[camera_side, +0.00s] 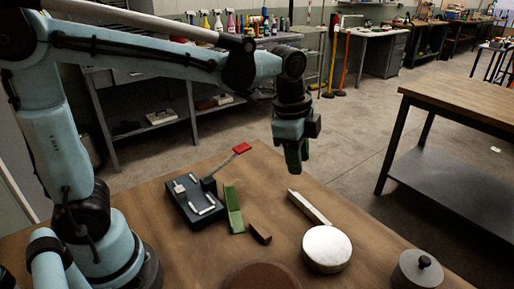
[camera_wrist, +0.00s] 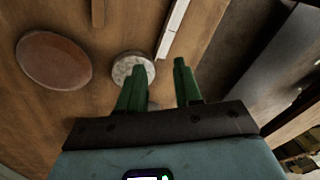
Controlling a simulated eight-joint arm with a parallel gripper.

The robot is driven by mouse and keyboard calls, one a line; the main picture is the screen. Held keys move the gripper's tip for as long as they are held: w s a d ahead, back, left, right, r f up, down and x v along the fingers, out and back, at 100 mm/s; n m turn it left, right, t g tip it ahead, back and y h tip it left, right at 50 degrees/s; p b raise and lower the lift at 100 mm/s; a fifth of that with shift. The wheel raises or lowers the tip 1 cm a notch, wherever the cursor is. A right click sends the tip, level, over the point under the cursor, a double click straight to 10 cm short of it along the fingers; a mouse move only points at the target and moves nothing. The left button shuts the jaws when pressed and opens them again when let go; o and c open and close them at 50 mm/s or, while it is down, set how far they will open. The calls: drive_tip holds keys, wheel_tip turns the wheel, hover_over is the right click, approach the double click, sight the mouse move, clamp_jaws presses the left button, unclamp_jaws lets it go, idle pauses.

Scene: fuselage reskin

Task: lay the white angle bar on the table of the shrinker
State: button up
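The white angle bar (camera_side: 309,208) lies on the wooden table, right of the green angle piece. It also shows at the top of the wrist view (camera_wrist: 173,28), beyond my fingertips. The shrinker (camera_side: 190,203) is a dark block with pale bars on top and a lever with a red handle (camera_side: 242,148); it stands left of the bar. I cannot clearly make out its table. My gripper (camera_side: 294,160) hangs above the table's far edge, fingers down. In the wrist view its two green fingers (camera_wrist: 158,68) are apart with no bar held between them.
A green angle piece (camera_side: 233,208) and a short dark bar (camera_side: 260,233) lie between shrinker and white bar. A white round block (camera_side: 327,250), a brown disc (camera_side: 262,276) and a grey knobbed cylinder (camera_side: 416,270) stand nearer the camera. A workbench (camera_side: 470,95) stands at right.

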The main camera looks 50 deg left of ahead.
sight(317, 216)
drive_tip(key=w+d+f+m+g, duration=0.2)
drive_tip(key=w+d+f+m, duration=0.15)
drive_tip(key=m, duration=0.25)
drive_tip(key=f, duration=1.1)
drive_tip(key=shift+w+d+f, duration=0.15)
drive_tip(key=shift+w+d, duration=0.1)
drive_tip(key=shift+d, duration=0.15)
clamp_jaws()
